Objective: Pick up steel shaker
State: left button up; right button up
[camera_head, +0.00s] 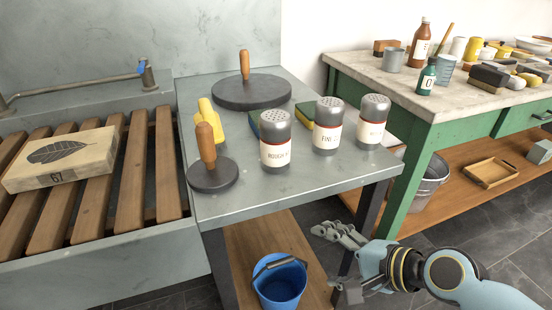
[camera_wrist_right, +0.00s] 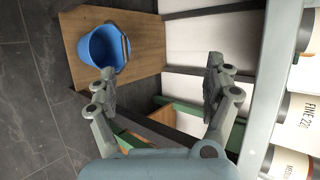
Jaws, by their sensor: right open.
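Three steel shakers with perforated grey tops and white labels stand upright in a row on the grey metal table (camera_head: 240,205). The left shaker (camera_head: 275,140) has a label that seems to read "ROUGH", the middle shaker (camera_head: 327,127) seems to read "FINE", and the right shaker (camera_head: 371,122) is partly legible. In the right wrist view, a "FINE 220" shaker (camera_wrist_right: 299,118) shows at the right edge, cut off. My right gripper (camera_head: 325,262) is open and empty, below and in front of the tabletop, apart from the shakers. My left gripper is out of view.
A black disc with a wooden handle (camera_head: 207,150) stands left of the shakers; a larger disc (camera_head: 251,92) is behind. A blue bucket (camera_head: 280,285) sits on the lower shelf. The table's front edge lies between my right gripper and the shakers. A green bench (camera_head: 420,135) stands right.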

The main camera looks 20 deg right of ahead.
jog(key=w+a+r+m+t+y+b, duration=0.1)
jog(key=a+r+y, duration=0.15)
jog(key=r, duration=0.45)
jog(key=w+a+r+m+t+y, duration=0.1)
jog(key=a+r+m+y, duration=0.15)
jog(key=r, duration=0.55)
jog(key=m+t+h, duration=0.2)
jog(key=m+t, duration=0.2)
jog(key=m, duration=0.7)
send_near(275, 122)
notch_tip(275, 122, down, 2)
jog(key=w, duration=0.1)
jog(key=shift+m+t+h, duration=0.3)
jog(key=shift+m, duration=0.15)
jog(key=w, duration=0.3)
jog(key=w+a+p, duration=0.1)
jog(key=w, duration=0.1)
jog(key=shift+w, duration=0.1)
jog(key=x, duration=0.4)
jog(key=shift+w+a+r+p, duration=0.25)
jog(key=shift+a+p, duration=0.05)
jog(key=shift+a, duration=0.1)
jog(key=shift+w+a, duration=0.2)
jog(key=shift+w, duration=0.25)
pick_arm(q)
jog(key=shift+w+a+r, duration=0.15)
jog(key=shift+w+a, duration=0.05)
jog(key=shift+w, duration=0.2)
pick_arm(e)
jog(key=c, duration=1.4)
